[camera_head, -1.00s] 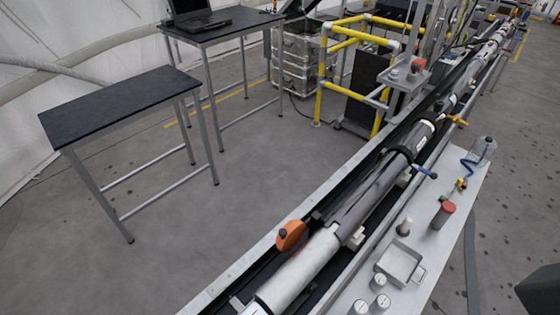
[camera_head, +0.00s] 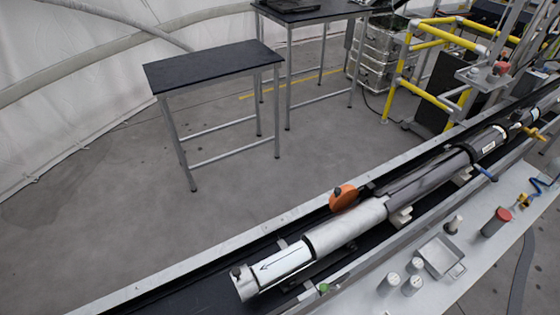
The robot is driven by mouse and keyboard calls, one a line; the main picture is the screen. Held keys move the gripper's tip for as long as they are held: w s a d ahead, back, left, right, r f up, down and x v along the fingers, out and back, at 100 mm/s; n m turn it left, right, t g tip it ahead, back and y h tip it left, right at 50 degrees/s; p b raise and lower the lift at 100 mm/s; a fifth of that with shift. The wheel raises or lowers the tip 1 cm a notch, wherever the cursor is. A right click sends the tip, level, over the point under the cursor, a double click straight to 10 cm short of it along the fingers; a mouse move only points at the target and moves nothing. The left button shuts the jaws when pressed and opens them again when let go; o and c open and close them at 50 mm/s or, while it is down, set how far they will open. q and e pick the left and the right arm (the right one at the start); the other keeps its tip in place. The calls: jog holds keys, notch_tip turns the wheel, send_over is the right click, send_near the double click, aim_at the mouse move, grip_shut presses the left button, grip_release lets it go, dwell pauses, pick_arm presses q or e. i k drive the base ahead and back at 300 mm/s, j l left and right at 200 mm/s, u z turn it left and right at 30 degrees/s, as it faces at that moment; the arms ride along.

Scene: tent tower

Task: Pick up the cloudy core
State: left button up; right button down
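A long core assembly lies along a black channel. Its near end is a light, whitish-grey cylinder (camera_head: 345,225) joined to a white section with a black arrow (camera_head: 285,264) and a grey end cap (camera_head: 244,283). Farther up it continues as a darker grey tube (camera_head: 430,178). No label reads "cloudy core", so I cannot tell which part it is. Neither of my grippers is in view.
An orange disc (camera_head: 343,198) stands beside the channel. A black-topped table (camera_head: 215,66) stands beyond open floor. Yellow railing (camera_head: 425,95) stands at upper right.

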aim_at(266, 271)
jog(key=k+j+z, duration=0.15)
jog(key=k+z, duration=0.65)
jog(key=z, duration=0.2)
